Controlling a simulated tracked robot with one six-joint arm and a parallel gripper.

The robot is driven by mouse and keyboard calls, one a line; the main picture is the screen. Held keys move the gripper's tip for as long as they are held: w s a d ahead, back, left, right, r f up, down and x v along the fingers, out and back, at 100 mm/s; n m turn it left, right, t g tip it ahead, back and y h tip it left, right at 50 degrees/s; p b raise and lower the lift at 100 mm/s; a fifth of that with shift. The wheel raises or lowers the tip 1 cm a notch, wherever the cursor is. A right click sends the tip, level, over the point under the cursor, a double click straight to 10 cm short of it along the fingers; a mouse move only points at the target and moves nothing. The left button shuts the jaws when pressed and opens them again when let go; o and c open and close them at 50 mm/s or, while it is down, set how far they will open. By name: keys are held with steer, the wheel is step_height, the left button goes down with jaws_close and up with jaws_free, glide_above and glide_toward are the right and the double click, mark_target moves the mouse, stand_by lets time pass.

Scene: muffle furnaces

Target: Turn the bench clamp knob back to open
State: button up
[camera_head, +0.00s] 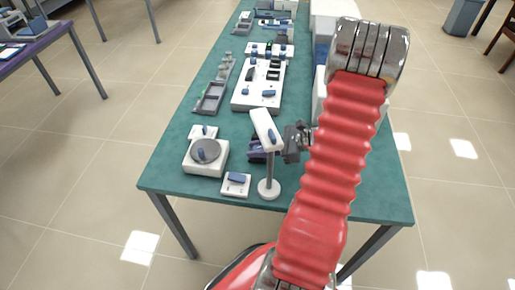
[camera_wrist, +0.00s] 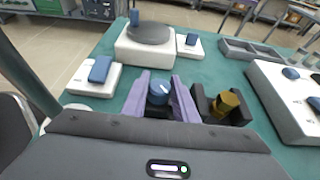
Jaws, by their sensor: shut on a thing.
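My gripper (camera_wrist: 160,99) shows in the wrist view with its two purple fingers on either side of a blue knob (camera_wrist: 158,91). The knob is round and has a white mark on its top. The fingers sit close against its left and right sides and are shut on it. The knob's lower part and mount are mostly hidden by the fingers and my dark gripper housing. In the head view, my gripper reaches in from the right behind a white stand (camera_head: 269,170), which partly hides it. The knob is too small and covered to make out there.
A black block with an amber knob (camera_wrist: 229,100) stands just right of my fingers in the wrist view. A white device with a grey disc (camera_head: 205,150) and a small white box with a blue top (camera_head: 236,184) stand close by. The green bench top (camera_head: 350,197) is clear at front right.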

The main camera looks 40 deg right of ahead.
mark_target(258, 147)
steer(key=shift+d+n+g, duration=0.1)
steer(key=shift+n+g, duration=0.2)
steer(key=n+g+y, duration=0.3)
steer(key=shift+w, duration=0.1)
steer(key=shift+n+g+y, duration=0.9)
steer(key=shift+n+g, duration=1)
steer(key=shift+n, duration=0.1)
steer(key=o, duration=1.1)
steer(key=shift+c, duration=0.2)
steer(key=shift+r, duration=0.1)
step_height(258, 147, up, 10)
steer(key=shift+f, duration=0.1)
